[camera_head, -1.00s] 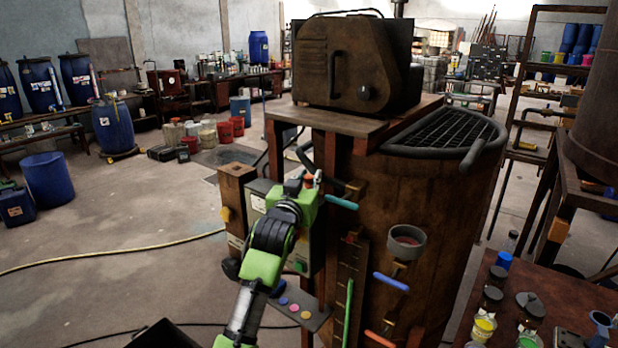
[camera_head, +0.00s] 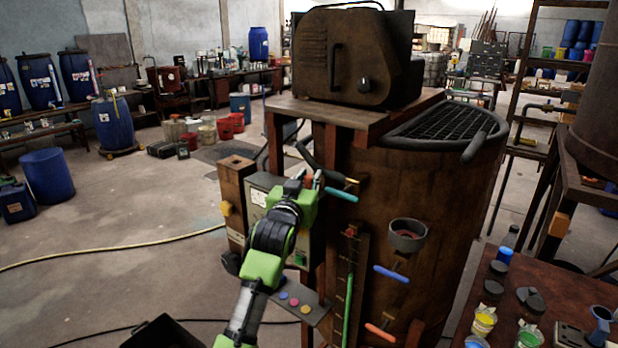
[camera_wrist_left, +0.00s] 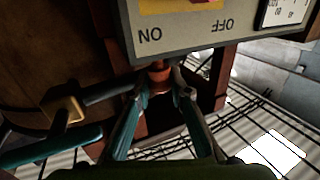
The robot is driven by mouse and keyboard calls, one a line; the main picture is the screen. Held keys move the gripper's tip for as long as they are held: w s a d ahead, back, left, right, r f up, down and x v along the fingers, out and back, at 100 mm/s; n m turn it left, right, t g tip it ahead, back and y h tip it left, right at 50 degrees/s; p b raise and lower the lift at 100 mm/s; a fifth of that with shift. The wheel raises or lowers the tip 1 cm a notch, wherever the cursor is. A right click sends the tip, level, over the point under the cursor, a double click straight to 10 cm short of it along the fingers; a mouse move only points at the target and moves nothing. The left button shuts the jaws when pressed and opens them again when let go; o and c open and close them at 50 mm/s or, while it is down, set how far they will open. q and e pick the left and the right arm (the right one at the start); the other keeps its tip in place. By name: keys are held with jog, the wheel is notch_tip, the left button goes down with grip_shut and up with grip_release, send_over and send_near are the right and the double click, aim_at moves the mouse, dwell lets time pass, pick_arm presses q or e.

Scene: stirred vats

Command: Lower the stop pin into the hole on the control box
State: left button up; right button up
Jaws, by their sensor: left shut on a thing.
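The control box (camera_head: 257,195) is a pale grey box mounted beside the rusty vat, partly hidden behind my left arm. My left gripper (camera_head: 309,183) is at the box's upper right side. In the left wrist view its two fingers (camera_wrist_left: 159,88) close on a small red-orange piece (camera_wrist_left: 158,76), apparently the stop pin, right at the panel's edge. The pin's lower end and the hole are hidden, so I cannot tell whether they line up. My right gripper is not in view.
A teal-handled lever (camera_head: 341,195) is close to the right of my gripper, and a black bent lever (camera_head: 318,165) is just above it. The vat (camera_head: 440,190) blocks the right side. A button panel (camera_head: 300,305) is below. Open floor lies left.

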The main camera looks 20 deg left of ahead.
pick_arm(q)
jog(key=shift+f+b, duration=0.55)
jog(key=shift+f, duration=0.6)
jog(key=o, duration=1)
jog(key=shift+s+d, duration=0.1)
jog(key=shift+s, duration=0.45)
jog(key=s, duration=1.1)
jog(key=shift+w, duration=0.1)
